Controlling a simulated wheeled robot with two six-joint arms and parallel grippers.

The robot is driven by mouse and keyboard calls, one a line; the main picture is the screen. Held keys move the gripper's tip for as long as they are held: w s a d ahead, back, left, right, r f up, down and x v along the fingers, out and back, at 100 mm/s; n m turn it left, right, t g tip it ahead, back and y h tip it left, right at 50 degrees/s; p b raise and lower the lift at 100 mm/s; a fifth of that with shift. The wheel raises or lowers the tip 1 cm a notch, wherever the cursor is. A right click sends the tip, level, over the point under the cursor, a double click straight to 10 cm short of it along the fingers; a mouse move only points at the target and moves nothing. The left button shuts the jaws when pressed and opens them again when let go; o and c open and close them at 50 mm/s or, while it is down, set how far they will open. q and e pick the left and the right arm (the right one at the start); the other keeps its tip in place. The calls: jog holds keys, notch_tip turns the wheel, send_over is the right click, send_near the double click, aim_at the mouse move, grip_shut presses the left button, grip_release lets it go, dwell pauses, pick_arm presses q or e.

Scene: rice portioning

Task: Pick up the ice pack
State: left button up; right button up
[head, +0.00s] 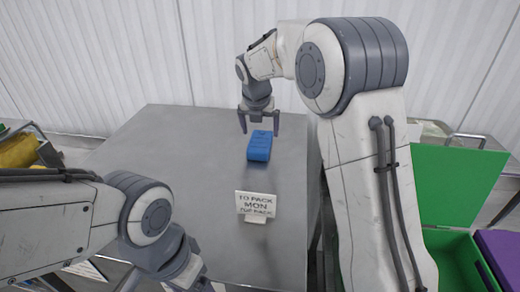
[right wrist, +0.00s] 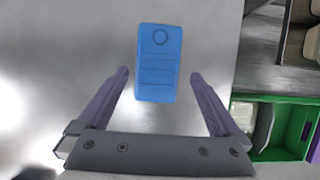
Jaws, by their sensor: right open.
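The ice pack (head: 260,146) is a blue block lying on the grey metal table, a little right of the table's middle in the head view. In the right wrist view the ice pack (right wrist: 158,62) lies ahead of the fingers, its near end between the tips. My right gripper (head: 259,126) is open and empty, just behind and above the ice pack; its two purple fingers also show in the right wrist view (right wrist: 159,76). My left arm comes in at the lower left, and its fingers are not clearly visible at the bottom edge.
The metal table (head: 165,160) is mostly bare. A white sign (head: 255,205) reading "TO PACK MON" stands near its front. A green open box (head: 450,255) with a raised lid stands to the right, beside a purple panel (head: 503,255).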

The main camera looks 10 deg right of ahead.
aim_at(260, 140)
jog(key=b+x, duration=0.3)
jog(key=x, duration=0.2)
jog(key=shift+a, duration=0.2)
jog(key=shift+r, duration=0.1)
jog(key=shift+r, duration=0.1)
jog(key=c, duration=1.5)
jog(key=shift+o, duration=0.2)
